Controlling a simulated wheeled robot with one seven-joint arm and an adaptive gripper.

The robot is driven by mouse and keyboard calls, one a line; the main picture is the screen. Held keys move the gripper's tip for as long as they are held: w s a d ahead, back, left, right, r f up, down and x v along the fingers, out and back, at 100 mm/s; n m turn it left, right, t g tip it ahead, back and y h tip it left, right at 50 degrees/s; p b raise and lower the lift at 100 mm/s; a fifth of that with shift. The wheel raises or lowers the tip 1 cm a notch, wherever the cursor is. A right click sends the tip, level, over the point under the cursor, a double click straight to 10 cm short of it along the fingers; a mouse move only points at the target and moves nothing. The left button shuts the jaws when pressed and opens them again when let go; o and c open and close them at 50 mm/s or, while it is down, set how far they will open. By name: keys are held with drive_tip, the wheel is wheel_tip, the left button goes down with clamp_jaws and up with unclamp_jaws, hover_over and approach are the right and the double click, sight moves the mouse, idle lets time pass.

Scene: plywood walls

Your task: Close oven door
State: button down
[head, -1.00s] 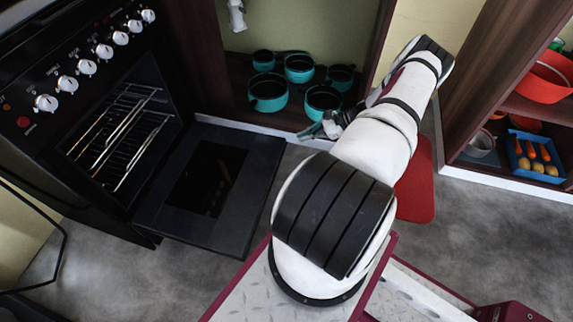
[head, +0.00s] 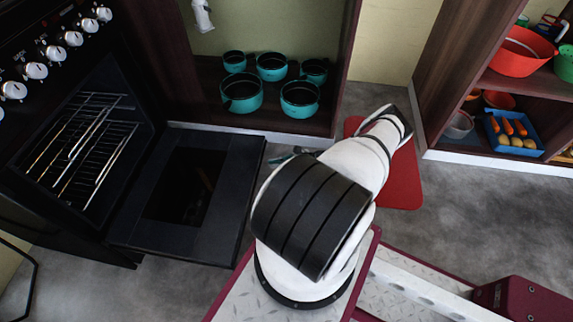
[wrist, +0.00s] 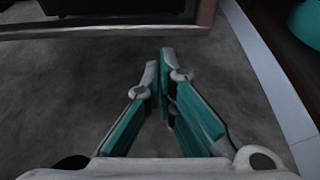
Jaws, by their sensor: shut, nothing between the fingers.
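The black oven (head: 70,115) stands at the left with its wire racks showing inside. Its door (head: 228,200) is folded down open and lies about flat above the floor, with a dark glass pane. My gripper (head: 280,159) is just right of the door's far right corner, mostly hidden behind my arm in the head view. In the wrist view my gripper (wrist: 161,60) has its teal fingers close together, empty, over grey floor. The door's edge (wrist: 110,32) crosses the top of that view, ahead of the fingertips; I see no contact.
A cupboard with several teal pots (head: 300,98) stands behind the door, its white base strip (head: 240,132) close to my gripper. A red mat (head: 400,180) lies right of my arm. Shelves with an orange bowl (head: 525,52) stand at right. Grey floor is free at right.

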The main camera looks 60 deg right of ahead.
drive_tip(key=shift+w+a+r, duration=0.2)
drive_tip(key=shift+w+r, duration=0.3)
drive_tip(key=shift+r, duration=0.35)
drive_tip(key=shift+w+a+r, duration=0.15)
drive_tip(key=shift+w+r, duration=0.3)
drive_tip(key=shift+r, duration=0.35)
